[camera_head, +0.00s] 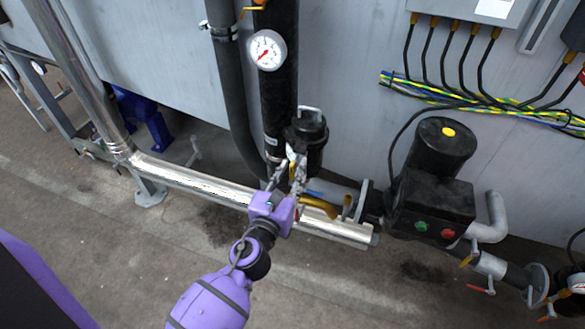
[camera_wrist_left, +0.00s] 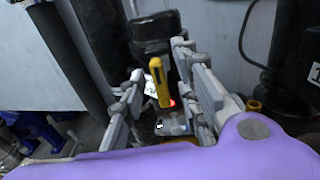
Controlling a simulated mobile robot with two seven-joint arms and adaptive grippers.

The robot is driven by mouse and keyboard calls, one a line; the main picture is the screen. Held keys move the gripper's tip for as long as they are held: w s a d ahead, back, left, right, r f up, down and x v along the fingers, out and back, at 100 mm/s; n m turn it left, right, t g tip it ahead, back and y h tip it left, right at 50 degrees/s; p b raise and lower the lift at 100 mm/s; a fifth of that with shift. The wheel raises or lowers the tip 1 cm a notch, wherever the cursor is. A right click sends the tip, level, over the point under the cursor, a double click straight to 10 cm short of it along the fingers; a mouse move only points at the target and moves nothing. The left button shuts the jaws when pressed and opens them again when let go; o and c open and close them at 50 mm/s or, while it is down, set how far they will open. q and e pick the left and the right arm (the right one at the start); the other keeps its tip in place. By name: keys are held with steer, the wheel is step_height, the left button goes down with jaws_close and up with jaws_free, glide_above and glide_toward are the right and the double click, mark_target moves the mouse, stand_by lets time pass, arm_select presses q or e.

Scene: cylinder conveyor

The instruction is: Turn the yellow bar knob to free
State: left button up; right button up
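The yellow bar knob (camera_wrist_left: 159,82) shows in the left wrist view as an upright, slightly tilted bar. It stands in front of a black cylindrical housing (camera_wrist_left: 152,32), with a white label and a red spot beside it. My left gripper (camera_wrist_left: 157,62) is open, with one finger on each side of the bar; a gap shows on both sides, and I cannot tell whether either finger touches it. In the head view my left gripper (camera_head: 291,168) reaches up to the black housing (camera_head: 307,132) and hides most of the knob. My right gripper is in neither view.
A shiny horizontal pipe (camera_head: 195,181) runs below the gripper. A yellow-orange curved handle (camera_head: 320,207) is just right of it. A black motor box (camera_head: 432,208) stands further right. A pressure gauge (camera_head: 267,50) is on the black column above. Floor at the front is clear.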

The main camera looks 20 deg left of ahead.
arm_select(q)
steer(key=shift+w, duration=0.65)
jaws_close()
